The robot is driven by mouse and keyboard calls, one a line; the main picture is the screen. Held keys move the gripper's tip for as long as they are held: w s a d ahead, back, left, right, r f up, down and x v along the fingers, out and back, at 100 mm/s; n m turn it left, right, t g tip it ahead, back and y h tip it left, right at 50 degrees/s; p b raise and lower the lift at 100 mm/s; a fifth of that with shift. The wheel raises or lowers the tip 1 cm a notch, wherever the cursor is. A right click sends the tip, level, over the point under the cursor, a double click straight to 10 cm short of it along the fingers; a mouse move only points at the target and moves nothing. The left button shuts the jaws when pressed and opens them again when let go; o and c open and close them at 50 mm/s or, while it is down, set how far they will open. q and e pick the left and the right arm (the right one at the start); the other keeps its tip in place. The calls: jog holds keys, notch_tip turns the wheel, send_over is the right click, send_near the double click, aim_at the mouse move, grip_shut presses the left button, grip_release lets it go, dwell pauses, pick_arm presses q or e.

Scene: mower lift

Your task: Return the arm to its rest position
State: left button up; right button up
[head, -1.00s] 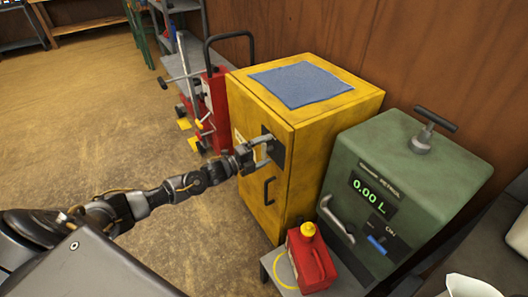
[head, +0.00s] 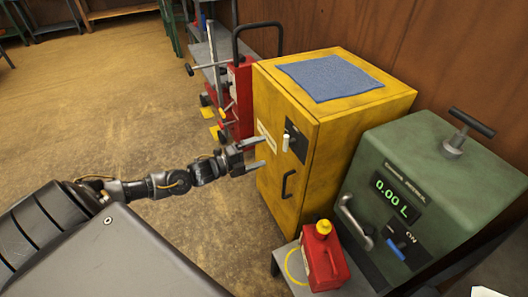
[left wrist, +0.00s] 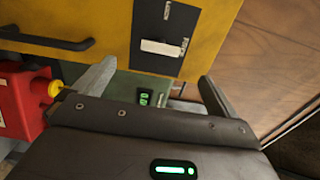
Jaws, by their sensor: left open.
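My left gripper (head: 258,154) is open and empty, a short way in front of the yellow cabinet (head: 285,165). In the left wrist view its two fingers (left wrist: 155,90) are spread with nothing between them. The cabinet has a dark latch plate with a pale lever (head: 288,142) and a black handle (head: 288,184) below it. The fingers look apart from the lever. The cabinet door looks shut. My left arm reaches in from the lower left. My right gripper does not show.
A green fuel dispenser (head: 440,180) reading 0.00 L stands right of the cabinet. A red fuel can (head: 325,258) with a yellow cap sits on a low grey stand in front. A blue cloth (head: 330,77) lies on the cabinet. A red wheeled machine (head: 240,95) stands behind. Open floor lies left.

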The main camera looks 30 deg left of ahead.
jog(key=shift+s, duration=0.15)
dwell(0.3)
